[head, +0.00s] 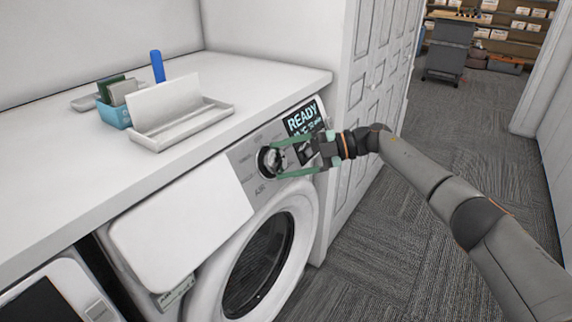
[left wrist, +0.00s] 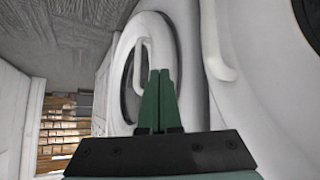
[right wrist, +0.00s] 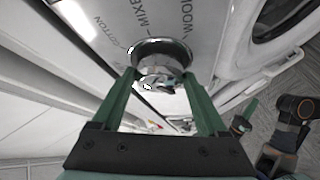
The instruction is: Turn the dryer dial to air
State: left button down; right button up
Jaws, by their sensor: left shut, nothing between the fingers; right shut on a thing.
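The dial (head: 268,161) is a round silver knob with a dark rim on the control panel of the white front-loading machine (head: 240,165). My right gripper (head: 277,160) is shut on the dial, with a green finger on each side. The dial (right wrist: 158,56) also shows between the fingertips in the right wrist view, with printed words such as COTTON and MIXED around it. I cannot read the dial's exact setting. My left gripper (left wrist: 160,74) is shut and empty in front of white machine fronts; it is not in the head view.
A display (head: 304,119) reading READY sits right of the dial. A white tray (head: 185,125) and a blue box (head: 113,115) stand on the white counter (head: 60,165) above. Another appliance (head: 55,298) stands at lower left. The carpet to the right is open.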

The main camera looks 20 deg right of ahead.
jog(key=shift+w+r+n+g+h, duration=0.15)
jog(key=shift+n+g+h, duration=0.15)
jog(key=shift+n, duration=0.45)
jog(key=shift+s+r+n+g+h, duration=0.1)
jog(key=shift+n+g+h, duration=0.2)
jog(key=shift+n, duration=0.45)
jog(key=o, duration=1.3)
jog(key=shift+c, duration=0.2)
jog(key=v, duration=1.2)
jog(key=shift+r, duration=0.2)
jog(key=shift+d, duration=0.15)
